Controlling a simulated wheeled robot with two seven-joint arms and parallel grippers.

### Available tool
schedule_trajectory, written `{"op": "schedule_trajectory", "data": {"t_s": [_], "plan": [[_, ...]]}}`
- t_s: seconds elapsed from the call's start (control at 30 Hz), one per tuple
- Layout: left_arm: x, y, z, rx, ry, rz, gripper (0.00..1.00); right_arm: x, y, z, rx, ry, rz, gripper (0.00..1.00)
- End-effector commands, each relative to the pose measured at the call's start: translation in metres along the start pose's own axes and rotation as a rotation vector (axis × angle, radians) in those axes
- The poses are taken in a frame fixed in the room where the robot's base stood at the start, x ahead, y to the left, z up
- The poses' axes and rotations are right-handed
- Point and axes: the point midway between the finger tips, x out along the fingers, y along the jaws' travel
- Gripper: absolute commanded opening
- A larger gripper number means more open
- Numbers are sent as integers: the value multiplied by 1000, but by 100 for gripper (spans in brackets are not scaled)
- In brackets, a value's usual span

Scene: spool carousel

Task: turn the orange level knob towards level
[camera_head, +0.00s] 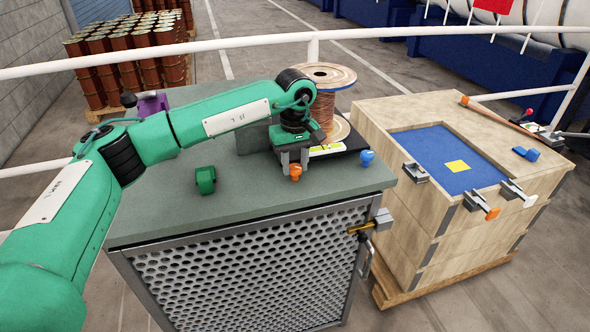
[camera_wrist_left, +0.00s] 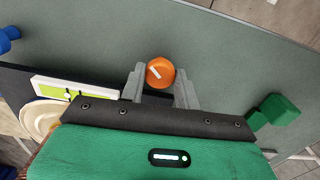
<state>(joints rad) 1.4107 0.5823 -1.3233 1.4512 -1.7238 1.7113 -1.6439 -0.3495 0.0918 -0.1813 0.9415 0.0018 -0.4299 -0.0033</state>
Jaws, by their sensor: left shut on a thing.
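The orange level knob (camera_head: 295,172) is at the front edge of the black plate on the grey-green cabinet top. My left gripper (camera_head: 292,164) points down over it, with its fingers on either side and shut on it. In the left wrist view the knob (camera_wrist_left: 160,72) sits between the two grey fingertips (camera_wrist_left: 158,78), with a white mark slanting across its face. A bubble level (camera_head: 327,149) lies on the plate just right of the gripper; it also shows in the left wrist view (camera_wrist_left: 75,90). My right gripper is not in view.
A copper wire spool (camera_head: 325,105) stands behind the gripper. A blue knob (camera_head: 367,158) is to the right and a green block (camera_head: 205,180) to the left on the cabinet top (camera_head: 160,210). A wooden crate (camera_head: 400,225) stands at the right.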

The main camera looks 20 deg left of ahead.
Motion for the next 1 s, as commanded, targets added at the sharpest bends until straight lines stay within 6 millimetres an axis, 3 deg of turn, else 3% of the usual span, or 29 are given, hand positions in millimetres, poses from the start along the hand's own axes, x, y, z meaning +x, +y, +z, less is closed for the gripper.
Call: {"op": "schedule_trajectory", "data": {"t_s": [0.33,0.8,0.83,0.87,1.0], "plan": [[-1,0,0,118,1,2,9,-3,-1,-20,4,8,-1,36],[-1,0,0,132,1,2,9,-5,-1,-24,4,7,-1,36],[-2,0,0,132,1,2,34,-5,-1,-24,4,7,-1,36],[-2,0,0,132,1,2,40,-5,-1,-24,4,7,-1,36],[-1,0,0,132,0,1,41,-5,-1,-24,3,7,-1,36]]}}
